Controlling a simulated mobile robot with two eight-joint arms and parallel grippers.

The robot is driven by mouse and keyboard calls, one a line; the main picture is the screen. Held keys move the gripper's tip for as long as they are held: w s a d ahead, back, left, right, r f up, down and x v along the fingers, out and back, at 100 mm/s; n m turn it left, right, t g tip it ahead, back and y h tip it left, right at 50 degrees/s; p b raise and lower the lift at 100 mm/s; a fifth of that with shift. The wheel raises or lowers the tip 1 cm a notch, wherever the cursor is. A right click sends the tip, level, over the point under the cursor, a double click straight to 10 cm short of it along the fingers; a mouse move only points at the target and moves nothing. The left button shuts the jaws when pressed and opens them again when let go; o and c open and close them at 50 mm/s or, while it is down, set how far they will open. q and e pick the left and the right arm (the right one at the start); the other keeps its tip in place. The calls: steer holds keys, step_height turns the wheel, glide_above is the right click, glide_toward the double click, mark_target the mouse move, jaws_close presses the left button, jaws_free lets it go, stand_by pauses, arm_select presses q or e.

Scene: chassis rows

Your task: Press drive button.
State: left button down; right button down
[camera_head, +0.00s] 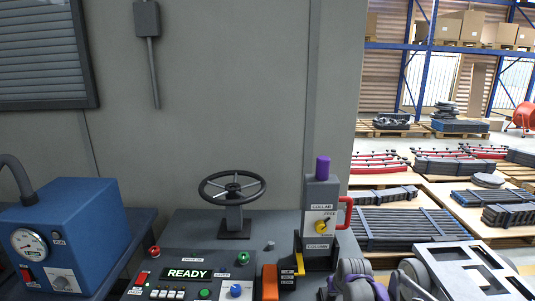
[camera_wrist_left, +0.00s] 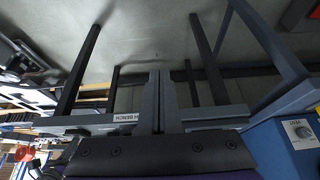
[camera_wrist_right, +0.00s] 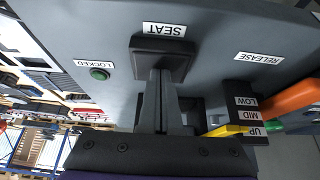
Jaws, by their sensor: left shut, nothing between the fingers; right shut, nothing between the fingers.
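The control console (camera_head: 190,235) in the head view has a READY display (camera_head: 188,273), a green button (camera_head: 243,258), another green button (camera_head: 205,294), a red button (camera_head: 154,252) and a blue knob (camera_head: 236,290). The small labels are too fine to read, so I cannot tell which is the drive button. My right gripper (camera_wrist_right: 162,75) is shut and empty; in the right wrist view its tips overlap a dark block (camera_wrist_right: 150,50) by a SEAT label, and contact is unclear. My left gripper (camera_wrist_left: 160,78) is shut and empty, outside the head view, before a dark frame.
An orange lever (camera_head: 270,283) and yellow lever (camera_head: 299,264) stand left of my right arm. A blue gauge box (camera_head: 75,235) is at left. A LOCKED green button (camera_wrist_right: 99,73) shows in the right wrist view.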

arm_select(q)
step_height(320, 180, up, 11)
steer(key=n+t+h, duration=0.3)
steer(key=n+t, duration=0.1)
steer(key=n, duration=0.1)
glide_above(203, 295)
steer(key=shift+f, duration=4.5)
steer(key=shift+f, duration=0.1)
steer(key=shift+f, duration=0.3)
